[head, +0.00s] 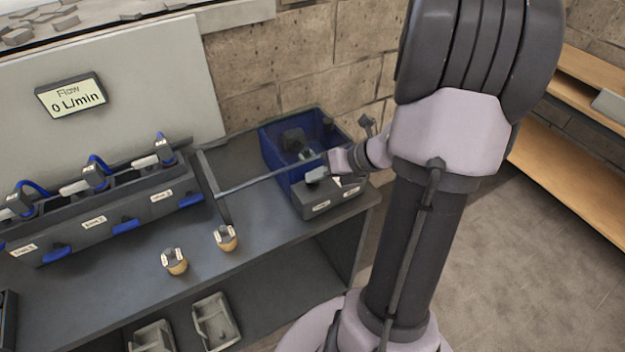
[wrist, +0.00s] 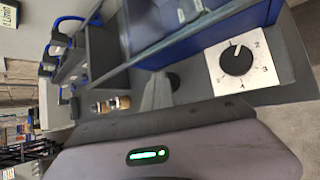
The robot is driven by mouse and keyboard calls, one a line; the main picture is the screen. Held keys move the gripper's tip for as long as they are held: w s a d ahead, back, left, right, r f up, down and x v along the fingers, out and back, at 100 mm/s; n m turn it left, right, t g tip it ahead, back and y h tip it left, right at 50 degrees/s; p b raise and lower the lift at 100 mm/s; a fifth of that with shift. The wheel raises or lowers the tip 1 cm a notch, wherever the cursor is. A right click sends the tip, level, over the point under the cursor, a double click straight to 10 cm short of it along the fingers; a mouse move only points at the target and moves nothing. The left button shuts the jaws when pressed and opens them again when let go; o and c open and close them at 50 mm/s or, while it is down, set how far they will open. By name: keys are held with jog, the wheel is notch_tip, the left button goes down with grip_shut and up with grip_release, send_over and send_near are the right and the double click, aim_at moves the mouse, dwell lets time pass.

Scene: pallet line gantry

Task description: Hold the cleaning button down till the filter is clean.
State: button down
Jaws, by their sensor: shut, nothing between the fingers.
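My gripper (head: 317,175) is shut and empty, low over the top of a dark grey control box (head: 328,203) with two small labels. In the wrist view my gripper's fingers (wrist: 157,92) point at a dark round part (wrist: 173,80) that may be the cleaning button. Whether they touch it or press it down, I cannot tell. A black dial (wrist: 237,60) on a white numbered plate sits beside it. A blue tank (head: 280,160) stands directly behind the box, with dark and grey parts inside. I cannot make out the filter or how clean it is.
A display (head: 72,95) reads "Flow 0 L/min". A dark rack (head: 110,215) with blue-handled units stands left on the bench (head: 125,285). Two small wooden-based pieces (head: 175,261) (head: 226,238) stand in front of it. Grey trays (head: 215,320) lie below. A wooden shelf (head: 570,165) is at right.

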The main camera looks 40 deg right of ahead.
aim_at(316, 184)
jog(key=shift+r+p, duration=0.7)
jog(key=shift+r, duration=0.1)
notch_tip(316, 184, up, 5)
jog(key=p, duration=0.5)
jog(key=shift+r, duration=0.15)
